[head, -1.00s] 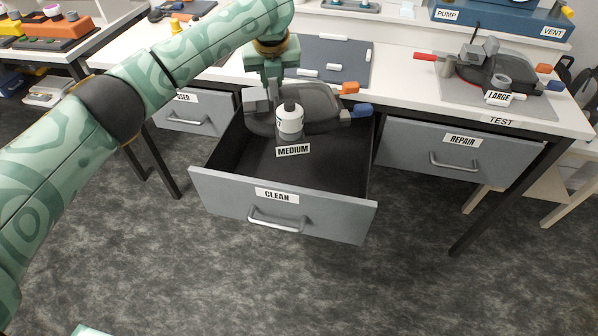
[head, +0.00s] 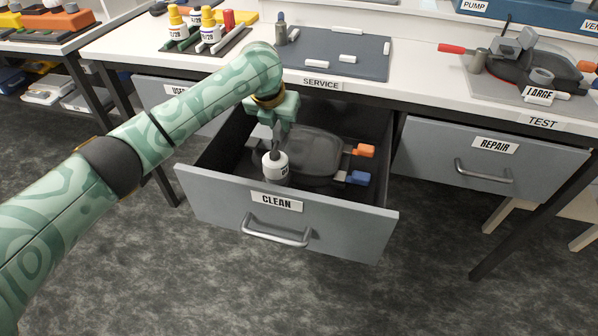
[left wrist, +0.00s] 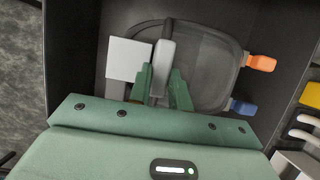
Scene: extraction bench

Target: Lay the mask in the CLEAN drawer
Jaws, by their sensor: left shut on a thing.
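The mask (head: 318,152) is dark grey and see-through, with an orange clip and a blue clip on its right side and a white canister in front. It is down inside the open CLEAN drawer (head: 335,222), below its rim. Whether it rests on the drawer floor cannot be told. My left gripper (head: 270,136) reaches down into the drawer from above. In the left wrist view its fingers (left wrist: 162,74) are shut on the mask's grey upright part, with the mask (left wrist: 208,70) spread beneath. The mask's MEDIUM label is hidden now. My right gripper is out of view.
The bench edge above the drawer carries a SERVICE label and a grey mat (head: 345,58). Closed drawers USED (head: 160,95) and REPAIR (head: 465,170) flank the CLEAN drawer. A LARGE mask (head: 505,68) lies on the TEST area. Several bottles (head: 210,28) stand at the back left.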

